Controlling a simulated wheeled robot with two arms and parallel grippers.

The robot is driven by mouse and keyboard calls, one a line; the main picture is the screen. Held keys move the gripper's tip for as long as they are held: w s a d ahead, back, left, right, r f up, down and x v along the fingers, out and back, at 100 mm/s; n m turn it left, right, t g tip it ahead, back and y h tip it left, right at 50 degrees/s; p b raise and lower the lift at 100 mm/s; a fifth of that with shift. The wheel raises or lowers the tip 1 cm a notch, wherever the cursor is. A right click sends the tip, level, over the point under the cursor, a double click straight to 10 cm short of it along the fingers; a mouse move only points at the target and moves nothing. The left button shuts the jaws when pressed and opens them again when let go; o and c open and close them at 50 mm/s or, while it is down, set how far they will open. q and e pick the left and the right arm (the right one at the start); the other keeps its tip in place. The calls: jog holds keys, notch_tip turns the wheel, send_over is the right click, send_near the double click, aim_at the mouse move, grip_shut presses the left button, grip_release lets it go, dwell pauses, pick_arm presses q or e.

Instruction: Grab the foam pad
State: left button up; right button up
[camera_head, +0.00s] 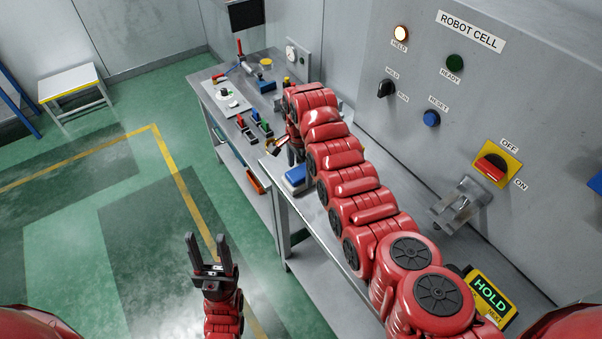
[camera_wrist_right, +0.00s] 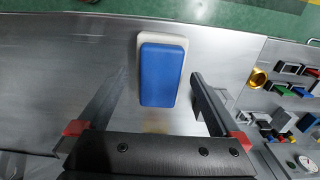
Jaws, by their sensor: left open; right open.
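The foam pad (camera_head: 296,175) is a blue block on a whitish base, lying on the grey metal bench. It also shows in the right wrist view (camera_wrist_right: 162,76), upper middle, with its long side running away from the gripper. My right gripper (camera_wrist_right: 159,75) is open, one finger on each side of the pad in that view, with gaps between. I cannot tell the height between fingers and pad. In the head view the right gripper (camera_head: 293,153) is partly hidden by its arm, just behind the pad. My left gripper (camera_head: 207,240) is open and empty over the floor.
The grey ROBOT CELL panel (camera_head: 520,90) stands right of my right arm. Bare bench (camera_wrist_right: 50,60) lies left of the pad in the wrist view.

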jog(key=shift+f, duration=1)
jog(key=shift+c, duration=0.3)
jog(key=c, duration=1.1)
jog(key=shift+r, duration=0.1)
